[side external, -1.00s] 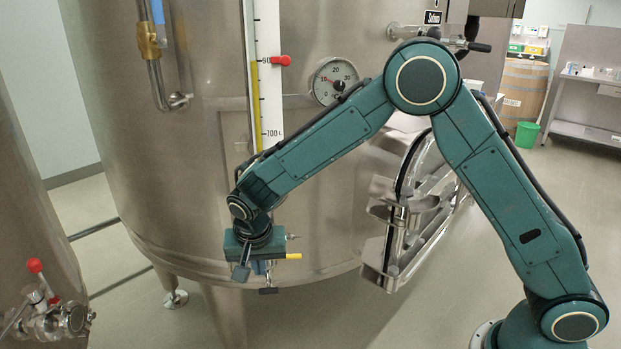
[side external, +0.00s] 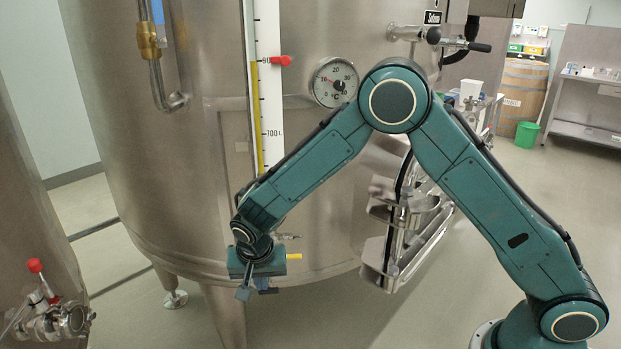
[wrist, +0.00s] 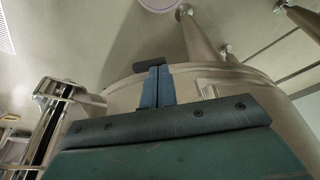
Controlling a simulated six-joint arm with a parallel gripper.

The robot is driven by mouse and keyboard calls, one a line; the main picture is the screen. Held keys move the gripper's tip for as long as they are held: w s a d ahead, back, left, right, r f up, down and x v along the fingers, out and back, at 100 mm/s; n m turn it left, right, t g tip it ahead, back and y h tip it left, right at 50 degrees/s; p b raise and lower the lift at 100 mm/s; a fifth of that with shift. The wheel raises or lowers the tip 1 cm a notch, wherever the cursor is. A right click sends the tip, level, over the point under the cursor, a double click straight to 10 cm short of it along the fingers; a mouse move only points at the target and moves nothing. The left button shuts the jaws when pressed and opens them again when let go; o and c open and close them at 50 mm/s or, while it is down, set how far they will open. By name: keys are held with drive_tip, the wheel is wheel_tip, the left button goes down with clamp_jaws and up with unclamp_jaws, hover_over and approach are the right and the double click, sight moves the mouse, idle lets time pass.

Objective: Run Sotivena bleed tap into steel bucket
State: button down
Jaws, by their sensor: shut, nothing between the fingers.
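My teal gripper (side external: 264,285) hangs low in front of the big steel vat (side external: 215,190), its blue fingers pointing down, shut and empty. In the wrist view the shut fingers (wrist: 157,85) show with a dark bar at their end. A yellow lever end (side external: 294,256) sticks out to the right of my gripper body, with a small steel fitting (side external: 288,236) just above it. My gripper covers the rest of that spot, so I cannot tell how the lever is set. I cannot make out a steel bucket.
A gauge with a red pointer (side external: 280,61) and a thermometer dial (side external: 335,82) are on the vat. A steel hatch fitting (side external: 405,235) juts out right of my gripper. A red-knobbed valve (side external: 55,315) is at lower left. The floor between the vat legs looks clear.

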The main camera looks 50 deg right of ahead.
drive_tip(key=shift+w+a+f+g+h, duration=0.15)
drive_tip(key=shift+a+g+h, duration=0.05)
drive_tip(key=shift+g+h, duration=0.25)
drive_tip(key=shift+w+a+f+g+h, duration=0.1)
drive_tip(key=shift+w+a+g+h, duration=0.05)
drive_tip(key=shift+g+h, duration=0.25)
idle(0.6)
drive_tip(key=shift+w+a+f+h, duration=0.1)
drive_tip(key=shift+w+a+f, duration=0.15)
drive_tip(key=shift+f, duration=0.25)
drive_tip(key=shift+w+a+f+h, duration=0.1)
drive_tip(key=shift+w+a+f, duration=0.1)
drive_tip(key=shift+f, duration=0.35)
drive_tip(key=shift+w+a+f+h, duration=0.1)
drive_tip(key=shift+w+a+f, duration=0.15)
drive_tip(key=shift+f, duration=0.25)
drive_tip(key=shift+s+d+r, duration=0.1)
drive_tip(key=shift+s+d, duration=0.05)
idle(1.0)
